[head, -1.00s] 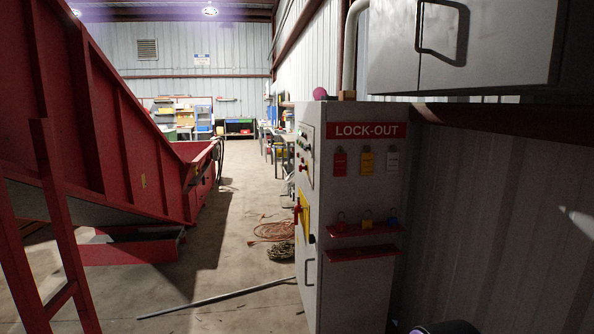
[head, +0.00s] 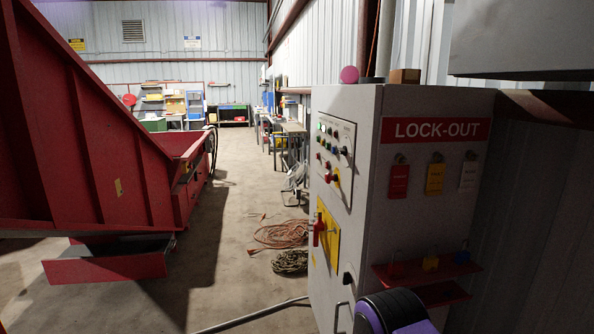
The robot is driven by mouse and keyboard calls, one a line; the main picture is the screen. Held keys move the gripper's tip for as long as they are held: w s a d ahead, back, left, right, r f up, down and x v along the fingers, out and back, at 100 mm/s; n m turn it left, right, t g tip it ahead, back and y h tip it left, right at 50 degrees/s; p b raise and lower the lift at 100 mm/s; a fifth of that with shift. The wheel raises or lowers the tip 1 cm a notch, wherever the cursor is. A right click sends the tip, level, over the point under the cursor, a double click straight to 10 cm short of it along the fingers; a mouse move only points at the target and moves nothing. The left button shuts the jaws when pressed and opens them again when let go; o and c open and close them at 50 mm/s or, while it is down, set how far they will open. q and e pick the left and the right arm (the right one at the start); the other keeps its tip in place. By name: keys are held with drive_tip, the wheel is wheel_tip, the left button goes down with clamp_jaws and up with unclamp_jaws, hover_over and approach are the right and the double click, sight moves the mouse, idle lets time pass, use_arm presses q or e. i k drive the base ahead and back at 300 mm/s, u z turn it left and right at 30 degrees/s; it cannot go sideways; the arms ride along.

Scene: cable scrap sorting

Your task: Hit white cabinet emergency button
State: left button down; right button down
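The white cabinet (head: 345,110) stands right of centre, with its control face turned to the left and seen at a steep angle. A panel on that face holds several small buttons and lights. A red button (head: 332,178) sits low on this panel, with yellow beside it. Below, a red handle (head: 319,230) is mounted on a yellow plate (head: 331,246). A black and purple part of my arm shows at the bottom edge, in front of the cabinet's lower corner. Neither gripper's fingers are in view.
A red LOCK-OUT sign (head: 435,130), tags and padlocks are on the cabinet's near side. A metal pole (head: 250,318) and orange cable coil (head: 282,234) lie on the floor. A red machine (head: 90,130) fills the left. Open floor lies between.

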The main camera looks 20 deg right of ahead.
sight(329, 177)
drive_tip(key=z, duration=0.5)
drive_tip(key=i, duration=1.55)
drive_tip(key=z, duration=0.85)
drive_tip(key=i, duration=0.25)
drive_tip(key=z, duration=0.1)
